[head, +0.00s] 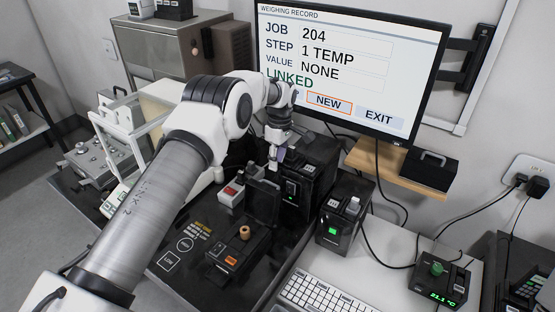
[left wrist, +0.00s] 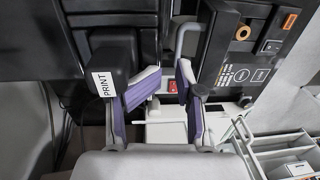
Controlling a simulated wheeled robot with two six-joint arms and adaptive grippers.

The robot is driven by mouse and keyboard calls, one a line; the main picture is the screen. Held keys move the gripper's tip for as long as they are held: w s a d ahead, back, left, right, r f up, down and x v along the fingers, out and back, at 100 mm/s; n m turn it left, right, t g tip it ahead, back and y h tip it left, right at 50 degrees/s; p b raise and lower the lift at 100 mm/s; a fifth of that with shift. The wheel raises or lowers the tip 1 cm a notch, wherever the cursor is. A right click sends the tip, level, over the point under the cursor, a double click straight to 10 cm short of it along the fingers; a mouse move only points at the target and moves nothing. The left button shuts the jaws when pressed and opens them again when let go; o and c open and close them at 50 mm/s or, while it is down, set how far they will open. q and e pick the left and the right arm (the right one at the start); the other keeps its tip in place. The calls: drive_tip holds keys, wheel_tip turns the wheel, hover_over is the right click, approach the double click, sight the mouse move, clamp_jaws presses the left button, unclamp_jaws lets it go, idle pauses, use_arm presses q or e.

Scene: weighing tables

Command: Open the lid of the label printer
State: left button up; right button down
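The black label printer (head: 312,165), with a small green display on its front, stands at mid bench below the monitor. In the left wrist view a black block marked PRINT (left wrist: 100,62) is beside the left finger and partly covers it. My left gripper (head: 277,159) points down at the printer's left side. In the left wrist view its purple-padded fingers (left wrist: 167,100) are apart with nothing held between them. A grey loop handle (left wrist: 181,45) shows just beyond the fingertips. I cannot clearly tell the lid's position. My right gripper is not in view.
A black device with a tan ring (head: 244,233) and a dark upright panel (head: 263,200) stand in front. A red-button box (head: 231,192) is close left. A second black device (head: 343,218), a keyboard (head: 322,291) and the monitor (head: 345,65) limit room to the right and behind.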

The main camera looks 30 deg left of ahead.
use_arm(q)
drive_tip(key=shift+s, duration=0.15)
drive_tip(key=r, duration=0.8)
drive_tip(key=shift+w+r, duration=0.1)
drive_tip(key=shift+w, duration=0.25)
